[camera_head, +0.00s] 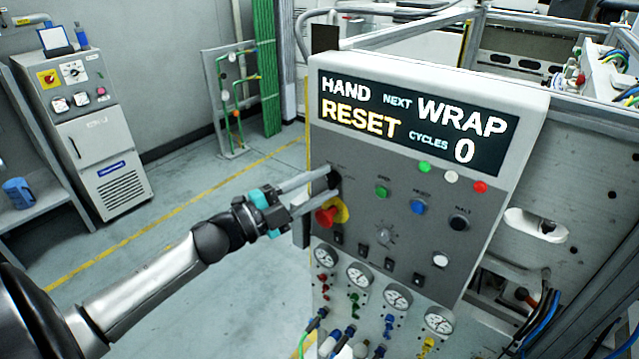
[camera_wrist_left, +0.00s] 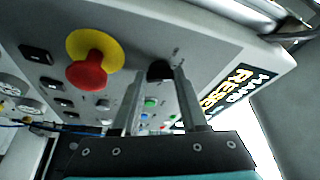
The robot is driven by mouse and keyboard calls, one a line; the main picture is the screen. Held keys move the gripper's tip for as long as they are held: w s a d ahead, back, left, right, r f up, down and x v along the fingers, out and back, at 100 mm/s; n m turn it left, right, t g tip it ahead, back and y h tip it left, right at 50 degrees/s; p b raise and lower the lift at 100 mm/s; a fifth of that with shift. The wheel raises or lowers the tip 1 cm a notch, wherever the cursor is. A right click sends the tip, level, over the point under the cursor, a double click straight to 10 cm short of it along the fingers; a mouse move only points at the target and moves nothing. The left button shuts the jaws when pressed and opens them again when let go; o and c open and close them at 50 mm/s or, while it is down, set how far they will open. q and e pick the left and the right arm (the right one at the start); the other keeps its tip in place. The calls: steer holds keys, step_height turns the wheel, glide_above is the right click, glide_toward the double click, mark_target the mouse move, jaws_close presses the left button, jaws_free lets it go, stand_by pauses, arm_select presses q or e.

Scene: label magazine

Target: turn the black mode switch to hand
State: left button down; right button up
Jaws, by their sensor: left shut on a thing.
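The black mode switch (camera_head: 334,178) is a small dark knob at the upper left of the grey control panel (camera_head: 385,265). My left gripper (camera_head: 333,185) reaches it from the left, with its two fingers shut around the knob. In the left wrist view the black knob (camera_wrist_left: 159,71) shows between the tips of the gripper (camera_wrist_left: 160,80). The fingers partly hide the knob and its small markings, which I cannot read. The display (camera_head: 410,122) reads HAND, RESET, NEXT WRAP and CYCLES 0. My right gripper is not in view.
A red emergency stop on a yellow plate (camera_head: 330,213) sits just below the gripper; it also shows in the left wrist view (camera_wrist_left: 88,72). Green, blue and black buttons (camera_head: 459,222) lie to the right. Gauges (camera_head: 358,275) are below. The floor to the left is clear.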

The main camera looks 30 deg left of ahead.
arm_select(q)
steer(key=shift+c, duration=2.2)
jaws_free()
steer(key=shift+s, duration=0.1)
steer(key=b+v, duration=0.2)
steer(key=v, duration=1.3)
steer(key=shift+a, duration=0.15)
